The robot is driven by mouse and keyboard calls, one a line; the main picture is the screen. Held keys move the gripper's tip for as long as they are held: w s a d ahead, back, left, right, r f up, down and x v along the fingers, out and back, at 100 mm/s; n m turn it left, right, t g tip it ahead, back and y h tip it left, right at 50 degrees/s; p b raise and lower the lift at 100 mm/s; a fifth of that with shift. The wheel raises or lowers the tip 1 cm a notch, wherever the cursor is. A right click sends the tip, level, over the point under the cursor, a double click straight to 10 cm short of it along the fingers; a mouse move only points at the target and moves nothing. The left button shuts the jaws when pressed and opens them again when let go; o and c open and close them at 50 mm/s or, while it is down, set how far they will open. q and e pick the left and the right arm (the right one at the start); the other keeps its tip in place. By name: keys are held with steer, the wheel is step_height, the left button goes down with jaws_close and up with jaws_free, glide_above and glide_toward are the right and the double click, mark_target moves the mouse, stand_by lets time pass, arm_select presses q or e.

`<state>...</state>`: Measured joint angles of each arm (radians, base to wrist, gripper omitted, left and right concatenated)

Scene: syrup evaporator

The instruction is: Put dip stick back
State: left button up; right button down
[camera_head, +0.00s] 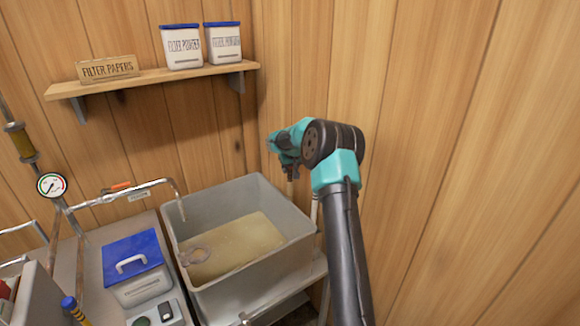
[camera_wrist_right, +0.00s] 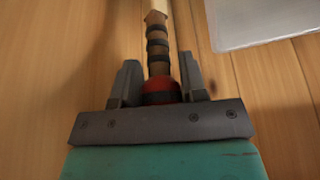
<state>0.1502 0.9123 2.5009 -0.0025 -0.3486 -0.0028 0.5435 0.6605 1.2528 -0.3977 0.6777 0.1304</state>
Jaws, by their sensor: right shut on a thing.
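My right gripper (camera_head: 288,168) is near the wood wall, beyond the back right corner of the grey tank. In the right wrist view its jaws (camera_wrist_right: 160,78) are shut on the dip stick (camera_wrist_right: 158,45), around its red and black end. The stick has dark bands and a pale wooden shaft running away from the jaws. In the head view only a short pale piece of it (camera_head: 290,188) shows below the gripper; the arm hides the rest. I cannot see its far tip. My left gripper is out of view.
The grey tank (camera_head: 205,287) holds yellowish liquid, with a metal spout (camera_head: 178,200) over it. A blue-lidded box (camera_head: 136,270) and a pressure gauge (camera_head: 51,185) are left. A shelf (camera_head: 150,79) above carries two blue-lidded tubs and a filter papers box.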

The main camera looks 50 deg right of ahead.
jaws_free()
stand_by(0.8)
steer(key=shift+r, duration=0.15)
steer(key=v, duration=0.7)
steer(key=shift+s+r, duration=0.2)
steer(key=shift+r, duration=0.1)
stand_by(0.4)
steer(key=shift+a, duration=0.1)
stand_by(0.4)
